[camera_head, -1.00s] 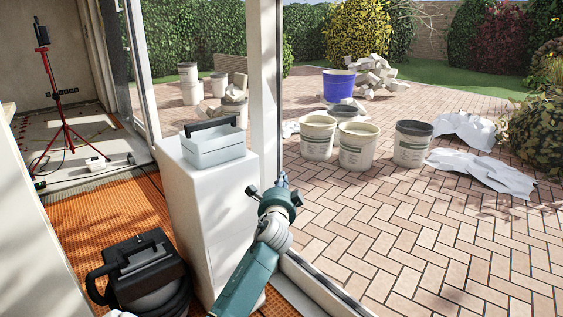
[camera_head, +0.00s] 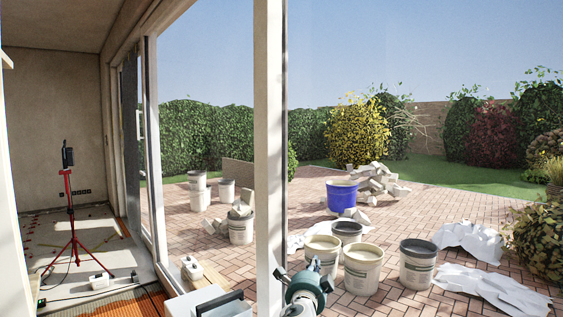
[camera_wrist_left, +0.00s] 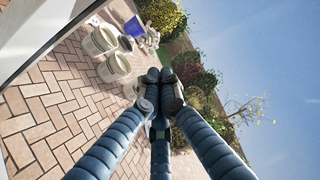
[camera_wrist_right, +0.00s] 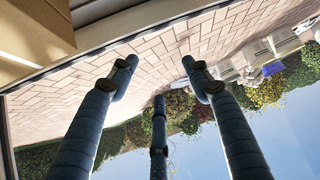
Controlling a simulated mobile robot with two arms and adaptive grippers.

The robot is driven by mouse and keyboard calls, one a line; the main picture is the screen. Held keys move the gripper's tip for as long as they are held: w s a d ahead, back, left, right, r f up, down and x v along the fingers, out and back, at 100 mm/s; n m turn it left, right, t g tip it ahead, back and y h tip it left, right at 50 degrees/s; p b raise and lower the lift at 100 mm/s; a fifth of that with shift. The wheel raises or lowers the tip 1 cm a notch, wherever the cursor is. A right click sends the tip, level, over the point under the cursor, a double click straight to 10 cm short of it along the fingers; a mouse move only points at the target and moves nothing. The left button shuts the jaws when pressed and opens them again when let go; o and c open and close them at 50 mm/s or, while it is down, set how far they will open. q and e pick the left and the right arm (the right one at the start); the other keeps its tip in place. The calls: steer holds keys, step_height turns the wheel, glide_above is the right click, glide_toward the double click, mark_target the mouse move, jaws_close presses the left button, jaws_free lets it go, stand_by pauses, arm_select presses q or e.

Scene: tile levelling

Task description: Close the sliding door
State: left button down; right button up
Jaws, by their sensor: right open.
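The glazed sliding door (camera_head: 150,150) stands along the wall to the patio in the head view, with pale upright frames and a light vertical handle (camera_head: 138,124) on the far left part. A wide pale upright (camera_head: 268,150) stands nearer, right of a large see-through bay. I cannot tell which upright belongs to the moving leaf. My right gripper (camera_wrist_right: 158,72) is open and empty, fingers spread.
A pale box with a dark handle (camera_head: 222,306) stands at the bottom, left of the near upright. A red tripod (camera_head: 72,220) stands on the floor inside. Outside, several buckets (camera_head: 362,270), a blue tub (camera_head: 341,195) and white sheets (camera_head: 500,288) lie on the paving.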

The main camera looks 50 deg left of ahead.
mark_target(281, 193)
arm_select(q)
steer(key=s+a+r+n+g+y+p, duration=0.15)
steer(key=a+r+p, duration=0.25)
steer(key=r+p, duration=0.45)
steer(key=s+a+r+p, duration=0.35)
steer(key=r+p, duration=0.35)
steer(key=r, duration=0.3)
steer(key=shift+s+a+f+p+x, duration=0.1)
steer(key=shift+s+a+p+x, duration=0.25)
steer(key=shift+x, duration=1.95)
steer(key=shift+s+a+f+p+x, duration=0.1)
steer(key=shift+s+a+p+x, duration=0.25)
steer(key=shift+x, duration=2)
steer(key=shift+s+a+f+p+x, duration=0.1)
steer(key=shift+s+a+p+x, duration=0.3)
steer(key=shift+x, duration=1.9)
steer(key=shift+w, duration=0.1)
arm_select(e)
steer(key=s+d+g, duration=0.2)
steer(key=s+g, duration=0.1)
steer(key=s, duration=0.7)
steer(key=s+d+g+h, duration=0.1)
steer(key=s+d+g, duration=0.1)
steer(key=s, duration=0.9)
steer(key=s+d+g+h, duration=0.1)
steer(key=s+d+g, duration=0.2)
steer(key=s, duration=0.8)
steer(key=shift+d+f+g, duration=0.2)
steer(key=shift+d+g, duration=0.1)
steer(key=shift+d, duration=0.35)
